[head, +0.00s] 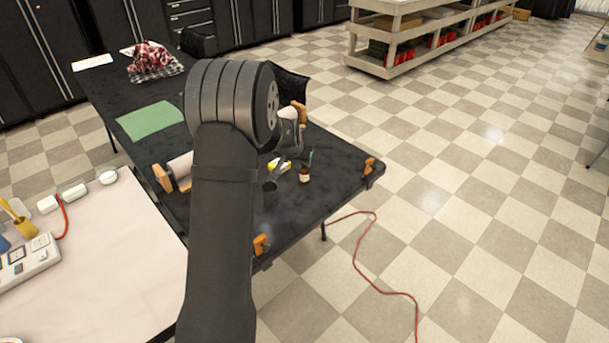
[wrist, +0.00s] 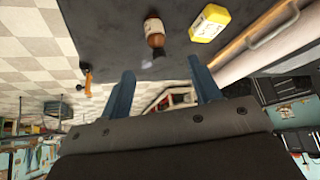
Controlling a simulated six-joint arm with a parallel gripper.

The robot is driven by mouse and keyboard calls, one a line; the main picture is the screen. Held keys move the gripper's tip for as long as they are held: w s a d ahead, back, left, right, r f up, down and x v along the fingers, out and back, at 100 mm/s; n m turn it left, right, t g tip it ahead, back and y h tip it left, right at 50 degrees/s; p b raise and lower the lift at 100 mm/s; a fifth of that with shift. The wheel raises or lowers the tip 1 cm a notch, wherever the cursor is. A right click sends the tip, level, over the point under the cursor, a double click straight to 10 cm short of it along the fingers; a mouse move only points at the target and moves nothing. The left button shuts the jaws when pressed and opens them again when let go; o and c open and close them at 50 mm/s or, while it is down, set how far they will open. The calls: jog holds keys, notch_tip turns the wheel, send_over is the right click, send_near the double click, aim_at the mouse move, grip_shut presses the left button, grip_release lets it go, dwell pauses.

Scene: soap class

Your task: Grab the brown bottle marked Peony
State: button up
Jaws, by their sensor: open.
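A brown bottle with a pale label (wrist: 155,32) is near the top middle of the wrist view. It also shows in the head view (head: 304,175), on the dark table. The label's text is too small to read. Beside it is a yellow container with a white label (wrist: 210,23). My gripper (wrist: 160,68) has two blue fingers spread wide with nothing between them. The bottle appears beyond the fingertips, roughly in line with the gap and apart from both fingers. In the head view my arm covers much of the table and most of the gripper.
The dark table (head: 330,165) has orange clamps (head: 369,166) at its edge. A green mat (head: 149,120) and a plaid cloth (head: 152,60) lie farther back. Bare tabletop shows right of the bottle.

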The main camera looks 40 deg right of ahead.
aim_at(304, 169)
notch_tip(304, 169, up, 4)
jog(key=w+d+g+y, duration=0.1)
jog(key=g, duration=0.1)
jog(key=shift+m, duration=0.4)
jog(key=x, duration=1.7)
jog(key=shift+a+f, duration=0.15)
jog(key=shift+f, duration=0.1)
jog(key=c, duration=1.1)
jog(key=shift+r, duration=0.1)
